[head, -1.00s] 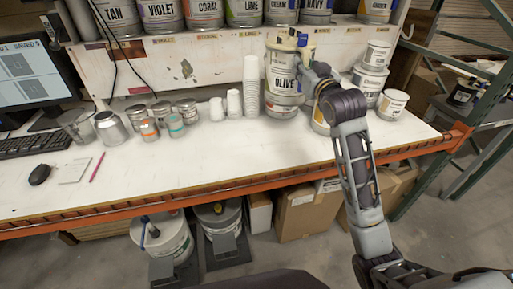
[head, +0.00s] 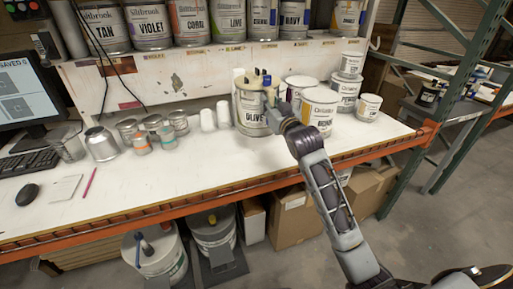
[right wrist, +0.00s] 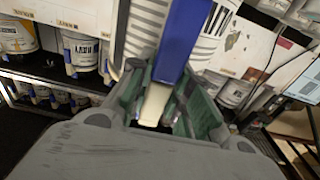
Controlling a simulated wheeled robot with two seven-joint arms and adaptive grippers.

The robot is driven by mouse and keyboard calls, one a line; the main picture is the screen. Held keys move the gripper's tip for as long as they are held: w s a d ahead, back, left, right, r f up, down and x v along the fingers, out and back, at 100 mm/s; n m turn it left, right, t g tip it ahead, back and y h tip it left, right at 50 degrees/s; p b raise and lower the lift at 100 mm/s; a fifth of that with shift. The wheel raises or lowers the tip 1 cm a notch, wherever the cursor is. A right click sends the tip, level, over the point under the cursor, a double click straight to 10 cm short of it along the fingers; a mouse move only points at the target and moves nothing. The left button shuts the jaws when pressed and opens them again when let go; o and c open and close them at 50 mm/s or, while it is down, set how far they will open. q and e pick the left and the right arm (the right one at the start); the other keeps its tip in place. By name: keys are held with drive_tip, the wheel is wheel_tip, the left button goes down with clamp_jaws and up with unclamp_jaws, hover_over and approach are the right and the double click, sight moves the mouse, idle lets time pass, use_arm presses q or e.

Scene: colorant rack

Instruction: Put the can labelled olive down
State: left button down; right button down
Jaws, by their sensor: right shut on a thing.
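The olive can (head: 251,112) is a cream-coloured pail with OLIVE in dark letters. It is upright over the white bench, in front of the stacked white cups. My right gripper (head: 273,98) is shut on it at its right side. I cannot tell whether its base touches the bench. In the right wrist view, a pale can surface with a barcode (right wrist: 215,22) and a blue strip (right wrist: 183,40) fill the space before the green fingers (right wrist: 165,105). My left gripper is not in view.
A large labelled can (head: 317,112) stands just right of the arm, with more cans (head: 345,95) beyond. White cups (head: 208,120) and small metal tins (head: 150,125) are to the left. The bench front (head: 200,170) is clear. Labelled cans (head: 190,22) line the shelf above.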

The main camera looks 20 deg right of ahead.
sight(265, 125)
drive_tip(key=shift+s+r, duration=0.1)
drive_tip(key=shift+r, duration=0.2)
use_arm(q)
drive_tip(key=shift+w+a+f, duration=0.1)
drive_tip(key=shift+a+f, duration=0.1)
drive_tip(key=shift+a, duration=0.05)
use_arm(e)
drive_tip(key=shift+f, duration=2.95)
use_arm(q)
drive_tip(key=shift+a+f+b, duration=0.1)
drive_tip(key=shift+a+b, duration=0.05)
drive_tip(key=shift+b, duration=0.15)
use_arm(e)
drive_tip(key=shift+f, duration=2)
drive_tip(key=c, duration=1.6)
unclamp_jaws()
drive_tip(key=shift+f, duration=0.4)
drive_tip(key=o, duration=0.3)
drive_tip(key=shift+r, duration=0.1)
drive_tip(key=shift+s, duration=0.2)
